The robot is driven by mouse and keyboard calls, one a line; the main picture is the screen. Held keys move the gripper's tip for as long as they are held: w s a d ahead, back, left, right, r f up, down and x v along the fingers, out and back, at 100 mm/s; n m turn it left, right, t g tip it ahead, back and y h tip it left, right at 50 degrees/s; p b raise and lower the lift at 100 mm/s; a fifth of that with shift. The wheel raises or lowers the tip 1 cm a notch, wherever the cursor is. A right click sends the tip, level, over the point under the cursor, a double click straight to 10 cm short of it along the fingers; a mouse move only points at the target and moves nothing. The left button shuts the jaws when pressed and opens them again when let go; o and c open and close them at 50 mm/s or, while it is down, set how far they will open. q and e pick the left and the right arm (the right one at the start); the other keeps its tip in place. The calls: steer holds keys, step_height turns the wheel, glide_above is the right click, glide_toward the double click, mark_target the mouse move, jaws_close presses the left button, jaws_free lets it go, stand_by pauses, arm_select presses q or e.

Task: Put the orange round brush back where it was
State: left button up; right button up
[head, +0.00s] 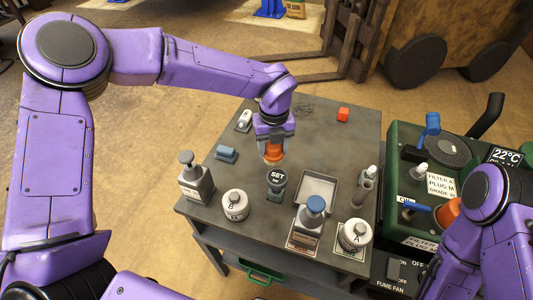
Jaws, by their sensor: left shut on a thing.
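My left gripper (273,144) points down over the middle of the grey table and is shut on the orange round brush (273,154). Only the brush's orange body and a pale lower part show below the fingers. The brush is just behind the dark SET stand (276,184); I cannot tell whether it touches the tabletop. My right arm comes in at the lower right, and its gripper is not in view.
A green machine (400,170) stands at right.

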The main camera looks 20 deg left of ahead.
mark_target(266, 157)
arm_select(q)
steer(key=f, duration=0.1)
steer(key=a+f, duration=0.1)
steer(key=f, duration=0.2)
steer(key=shift+s+a+f+p, duration=0.15)
steer(key=shift+s+a+p, duration=0.15)
steer(key=shift+s+a, duration=0.1)
steer(key=shift+w+d+f, duration=0.1)
steer(key=shift+w+f, duration=0.15)
steer(key=shift+f, duration=0.2)
steer(key=o, duration=0.9)
steer(key=shift+o, duration=0.2)
step_height(266, 157, up, 12)
steer(key=shift+r+b, duration=0.15)
steer(key=shift+b, duration=0.4)
